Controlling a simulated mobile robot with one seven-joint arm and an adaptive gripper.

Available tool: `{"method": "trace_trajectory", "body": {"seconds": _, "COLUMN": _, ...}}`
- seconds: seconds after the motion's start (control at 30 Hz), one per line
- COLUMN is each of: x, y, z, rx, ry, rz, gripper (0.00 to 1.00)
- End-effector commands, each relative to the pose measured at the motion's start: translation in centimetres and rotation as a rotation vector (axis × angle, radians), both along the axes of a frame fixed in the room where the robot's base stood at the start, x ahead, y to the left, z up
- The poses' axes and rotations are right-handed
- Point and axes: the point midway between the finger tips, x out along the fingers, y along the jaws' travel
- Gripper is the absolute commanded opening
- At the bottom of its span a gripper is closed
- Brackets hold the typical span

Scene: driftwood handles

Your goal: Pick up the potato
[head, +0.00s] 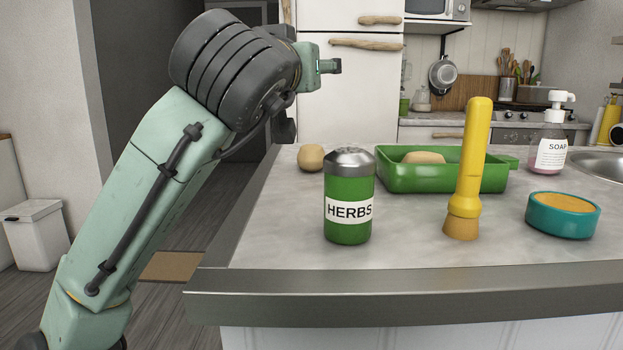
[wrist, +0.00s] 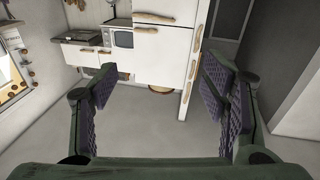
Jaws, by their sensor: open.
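A round tan-brown item (head: 311,157), potato-like, sits on the counter near its left edge, behind the herbs shaker. A second light-brown rounded item (head: 424,158) lies in the green tray, its lower part hidden by the tray's front wall. I cannot tell for sure which of them is the potato. My gripper (wrist: 160,85) is open and empty in the wrist view, facing the fridge and floor. In the head view, my arm rises at the left, and the part of my gripper that shows is above the counter's left end, apart from both items.
On the counter (head: 290,255) stand a green herbs shaker (head: 348,205), a green tray (head: 490,180), an upright yellow-handled brush (head: 468,165), a teal round container (head: 562,220) and a soap bottle (head: 549,145). The counter's front left is bare. A fridge (head: 350,100) stands behind.

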Motion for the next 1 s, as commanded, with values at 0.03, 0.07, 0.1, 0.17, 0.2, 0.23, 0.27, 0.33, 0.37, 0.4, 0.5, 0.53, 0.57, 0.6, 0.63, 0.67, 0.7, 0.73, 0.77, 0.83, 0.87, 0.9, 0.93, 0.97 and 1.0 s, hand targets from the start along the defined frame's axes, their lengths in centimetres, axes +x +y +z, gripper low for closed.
{"method": "trace_trajectory", "body": {"seconds": 0.03, "x": 0.6, "y": -1.1, "z": -3.0, "rx": 0.031, "ry": 0.102, "rz": 0.032, "gripper": 0.68}}
{"method": "trace_trajectory", "body": {"seconds": 0.07, "x": 0.9, "y": -1.4, "z": -4.4, "rx": 0.042, "ry": 0.163, "rz": 0.051, "gripper": 0.68}}
{"method": "trace_trajectory", "body": {"seconds": 0.1, "x": 1.2, "y": -1.7, "z": -6.0, "rx": 0.056, "ry": 0.233, "rz": 0.079, "gripper": 0.68}}
{"method": "trace_trajectory", "body": {"seconds": 0.17, "x": 1.3, "y": -1.9, "z": -7.8, "rx": 0.07, "ry": 0.314, "rz": 0.118, "gripper": 0.68}}
{"method": "trace_trajectory", "body": {"seconds": 0.2, "x": 1.3, "y": -1.9, "z": -8.7, "rx": 0.078, "ry": 0.357, "rz": 0.14, "gripper": 0.68}}
{"method": "trace_trajectory", "body": {"seconds": 0.23, "x": 1.3, "y": -1.9, "z": -9.3, "rx": 0.082, "ry": 0.382, "rz": 0.153, "gripper": 0.68}}
{"method": "trace_trajectory", "body": {"seconds": 0.27, "x": 1.3, "y": -1.9, "z": -9.7, "rx": 0.085, "ry": 0.401, "rz": 0.166, "gripper": 0.68}}
{"method": "trace_trajectory", "body": {"seconds": 0.33, "x": 1.5, "y": -1.8, "z": -10.4, "rx": 0.089, "ry": 0.431, "rz": 0.182, "gripper": 0.68}}
{"method": "trace_trajectory", "body": {"seconds": 0.37, "x": 1.7, "y": -1.7, "z": -10.6, "rx": 0.09, "ry": 0.437, "rz": 0.187, "gripper": 0.68}}
{"method": "trace_trajectory", "body": {"seconds": 0.4, "x": 2.0, "y": -1.7, "z": -10.8, "rx": 0.091, "ry": 0.443, "rz": 0.19, "gripper": 0.68}}
{"method": "trace_trajectory", "body": {"seconds": 0.5, "x": 3.0, "y": -1.7, "z": -11.2, "rx": 0.091, "ry": 0.442, "rz": 0.189, "gripper": 0.68}}
{"method": "trace_trajectory", "body": {"seconds": 0.53, "x": 3.3, "y": -1.6, "z": -11.3, "rx": 0.091, "ry": 0.443, "rz": 0.19, "gripper": 0.68}}
{"method": "trace_trajectory", "body": {"seconds": 0.57, "x": 3.6, "y": -1.6, "z": -11.4, "rx": 0.09, "ry": 0.441, "rz": 0.189, "gripper": 0.68}}
{"method": "trace_trajectory", "body": {"seconds": 0.6, "x": 4.0, "y": -1.6, "z": -11.6, "rx": 0.09, "ry": 0.441, "rz": 0.189, "gripper": 0.68}}
{"method": "trace_trajectory", "body": {"seconds": 0.63, "x": 4.4, "y": -1.5, "z": -11.8, "rx": 0.091, "ry": 0.441, "rz": 0.19, "gripper": 0.68}}
{"method": "trace_trajectory", "body": {"seconds": 0.67, "x": 4.8, "y": -1.5, "z": -12.0, "rx": 0.091, "ry": 0.44, "rz": 0.189, "gripper": 0.68}}
{"method": "trace_trajectory", "body": {"seconds": 0.7, "x": 5.4, "y": -1.4, "z": -12.2, "rx": 0.091, "ry": 0.44, "rz": 0.189, "gripper": 0.68}}
{"method": "trace_trajectory", "body": {"seconds": 0.73, "x": 5.8, "y": -1.3, "z": -12.5, "rx": 0.091, "ry": 0.44, "rz": 0.19, "gripper": 0.68}}
{"method": "trace_trajectory", "body": {"seconds": 0.77, "x": 6.2, "y": -1.3, "z": -12.7, "rx": 0.091, "ry": 0.439, "rz": 0.19, "gripper": 0.68}}
{"method": "trace_trajectory", "body": {"seconds": 0.83, "x": 7.1, "y": -1.4, "z": -13.0, "rx": 0.09, "ry": 0.438, "rz": 0.187, "gripper": 0.68}}
{"method": "trace_trajectory", "body": {"seconds": 0.87, "x": 7.4, "y": -1.4, "z": -13.1, "rx": 0.091, "ry": 0.439, "rz": 0.187, "gripper": 0.68}}
{"method": "trace_trajectory", "body": {"seconds": 0.9, "x": 7.7, "y": -1.4, "z": -13.2, "rx": 0.091, "ry": 0.438, "rz": 0.187, "gripper": 0.68}}
{"method": "trace_trajectory", "body": {"seconds": 0.93, "x": 7.9, "y": -1.4, "z": -13.3, "rx": 0.091, "ry": 0.437, "rz": 0.186, "gripper": 0.68}}
{"method": "trace_trajectory", "body": {"seconds": 0.97, "x": 8.0, "y": -1.4, "z": -13.3, "rx": 0.09, "ry": 0.437, "rz": 0.186, "gripper": 0.68}}
{"method": "trace_trajectory", "body": {"seconds": 1.0, "x": 8.1, "y": -1.4, "z": -13.3, "rx": 0.09, "ry": 0.437, "rz": 0.186, "gripper": 0.68}}
